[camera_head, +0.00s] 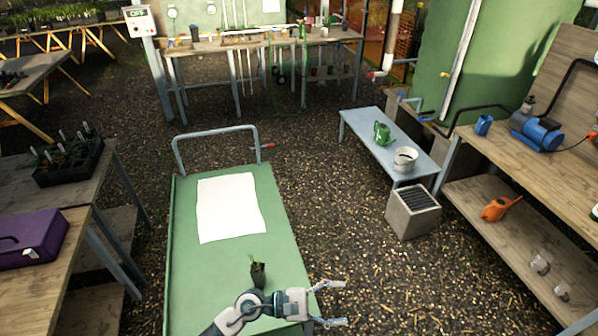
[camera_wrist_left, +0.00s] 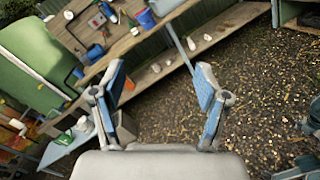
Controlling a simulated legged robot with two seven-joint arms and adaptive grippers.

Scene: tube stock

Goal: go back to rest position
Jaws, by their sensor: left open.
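My left gripper (camera_head: 330,303) reaches in from the bottom of the head view, over the near right edge of the green cart (camera_head: 185,275). Its fingers point right and are spread apart with nothing between them. In the left wrist view the two blue-padded fingers of the left gripper (camera_wrist_left: 160,100) stand wide apart, with only ground and a bench behind them. A small dark pot with a green seedling (camera_head: 258,272) stands upright on the cart, just behind my left wrist and apart from the fingers. My right gripper is not in view in the head view.
A white sheet (camera_head: 230,207) lies on the cart. A wooden table with a purple case (camera_head: 30,245) stands at left. A low blue bench (camera_head: 365,143) with a green watering can (camera_head: 382,133), a grey box (camera_head: 412,212) and a shelved workbench (camera_head: 500,218) stand at right. Gravel between is clear.

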